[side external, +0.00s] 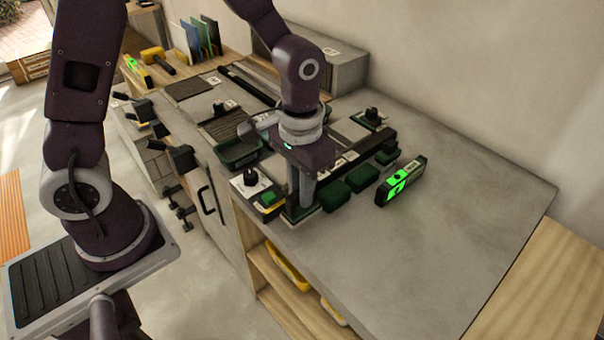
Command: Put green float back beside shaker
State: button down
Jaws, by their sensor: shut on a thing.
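My gripper (298,192) points down over the near left part of the grey worktop and is shut on what looks like the green float (302,214), a dark green piece with a pale underside. The float is low, at or just above the worktop; I cannot tell if it touches. The gripper and a grey upright cylinder (307,188) hide part of it. I cannot tell whether that cylinder is the shaker. Two dark green blocks (334,196) (362,178) lie just right of the float.
A level with a lit green display (402,182) stands right of the blocks. A pale tile with a black knob (250,182) and a yellow-green item (269,199) are left of my gripper. A dark green tray (238,153) lies behind. The worktop's right side (470,220) is clear.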

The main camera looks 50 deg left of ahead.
jog(key=shift+f, duration=0.2)
jog(key=shift+f, duration=1.5)
jog(key=c, duration=1.3)
grip_release()
jog(key=shift+o, duration=0.2)
jog(key=o, duration=0.3)
jog(key=shift+o, duration=0.2)
jog(key=shift+r, duration=4)
